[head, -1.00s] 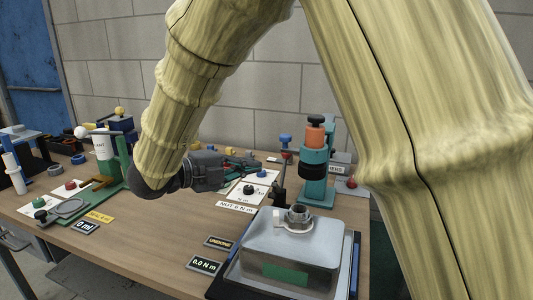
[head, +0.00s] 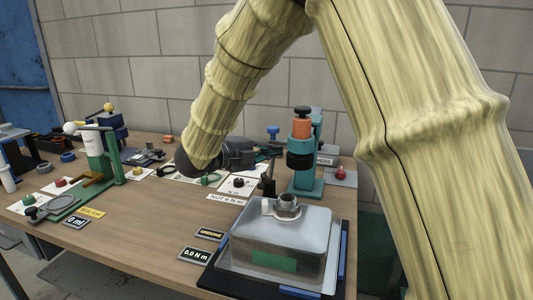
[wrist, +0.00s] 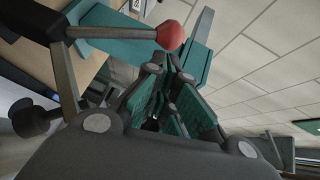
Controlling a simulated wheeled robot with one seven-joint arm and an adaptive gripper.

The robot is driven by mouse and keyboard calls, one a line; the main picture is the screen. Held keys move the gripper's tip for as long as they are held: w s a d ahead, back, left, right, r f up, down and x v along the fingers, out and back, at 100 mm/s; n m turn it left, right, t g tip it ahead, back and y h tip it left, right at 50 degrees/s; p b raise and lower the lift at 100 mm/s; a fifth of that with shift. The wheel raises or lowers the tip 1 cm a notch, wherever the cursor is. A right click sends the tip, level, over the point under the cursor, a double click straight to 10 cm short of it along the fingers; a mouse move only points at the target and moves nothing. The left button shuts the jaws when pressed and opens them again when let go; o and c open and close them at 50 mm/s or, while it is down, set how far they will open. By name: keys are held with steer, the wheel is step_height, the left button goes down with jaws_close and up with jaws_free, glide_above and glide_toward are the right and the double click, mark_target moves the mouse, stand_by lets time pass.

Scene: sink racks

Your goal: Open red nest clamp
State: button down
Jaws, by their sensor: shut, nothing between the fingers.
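In the wrist view a red ball knob (wrist: 168,34) sits on the end of a grey rod that runs from a dark clamp body (wrist: 30,20) at the left. The knob is just beyond my fingertips and looks apart from them. My gripper (wrist: 172,78) has its teal-padded fingers shut with nothing between them. In the head view my gripper (head: 268,153) is above the bench, left of the teal press (head: 306,188). A dark upright post (head: 267,180) stands below it, behind the metal box; I cannot tell whether the red knob belongs to it.
A metal box (head: 282,238) with a nut on top sits on a dark tray at the front right. Another red knob (head: 341,173) lies right of the press. A green stand (head: 102,155) is at the left. The front middle of the bench (head: 150,225) is mostly clear.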

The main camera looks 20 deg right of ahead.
mark_target(273, 162)
steer(key=shift+w+d+f, duration=0.1)
steer(key=shift+w+d, duration=0.1)
steer(key=shift+w, duration=0.05)
steer(key=shift+w+d+r+p, duration=0.15)
steer(key=shift+w+r+p, duration=0.1)
steer(key=shift+p, duration=0.5)
steer(key=p, duration=0.1)
steer(key=w+d+n+g+y+p, duration=0.1)
steer(key=p, duration=0.1)
steer(key=shift+w+f, duration=0.15)
steer(key=shift+w, duration=0.1)
steer(key=shift+w+d+f+y+p, duration=0.4)
steer(key=shift+w+f+p, duration=0.1)
steer(key=shift+w, duration=0.1)
